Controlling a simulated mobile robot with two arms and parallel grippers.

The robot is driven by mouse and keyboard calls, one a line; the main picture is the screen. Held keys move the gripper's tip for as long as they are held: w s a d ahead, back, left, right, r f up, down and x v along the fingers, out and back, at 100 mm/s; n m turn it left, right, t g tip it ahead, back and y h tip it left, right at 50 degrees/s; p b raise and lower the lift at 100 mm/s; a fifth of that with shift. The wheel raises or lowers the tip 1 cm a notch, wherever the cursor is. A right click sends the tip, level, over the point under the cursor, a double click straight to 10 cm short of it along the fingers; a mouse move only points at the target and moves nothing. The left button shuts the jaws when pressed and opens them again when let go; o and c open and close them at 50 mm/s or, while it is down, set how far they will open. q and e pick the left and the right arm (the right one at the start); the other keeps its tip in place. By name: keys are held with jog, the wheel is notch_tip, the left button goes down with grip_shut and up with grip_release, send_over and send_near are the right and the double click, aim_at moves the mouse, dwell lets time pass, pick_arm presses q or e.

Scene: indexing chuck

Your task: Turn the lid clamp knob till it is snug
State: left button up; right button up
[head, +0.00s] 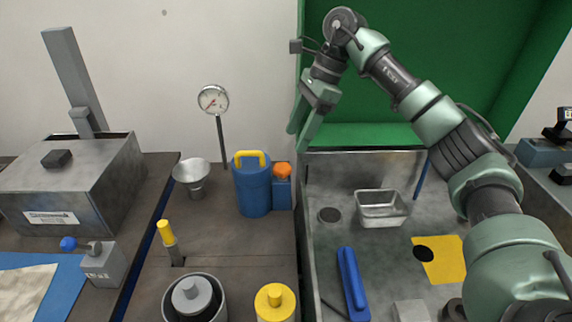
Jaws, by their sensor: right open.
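Several knob-like parts are in view, and I cannot tell for sure which is the lid clamp knob. An orange knob (282,170) sits on a small blue block (282,194) beside a blue canister (252,191) with a yellow handle. A yellow round part with a raised top (275,301) and a grey stepped knob (192,294) in a dark ring stand at the front. My right gripper (303,124) is open and empty, pointing down above and slightly right of the orange knob, apart from it. My left gripper is not in view.
A dial gauge (213,99) on a post and a metal funnel (193,176) stand left of the canister. A grey box (75,185) is at far left. The right tray holds a metal pan (382,208) and a blue bar (352,283). A green panel stands behind.

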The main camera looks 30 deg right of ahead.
aim_at(283, 167)
jog(key=x, duration=0.8)
jog(key=shift+w+d+f, duration=0.15)
jog(key=shift+w+f, duration=0.2)
jog(key=shift+f, duration=0.1)
grip_shut()
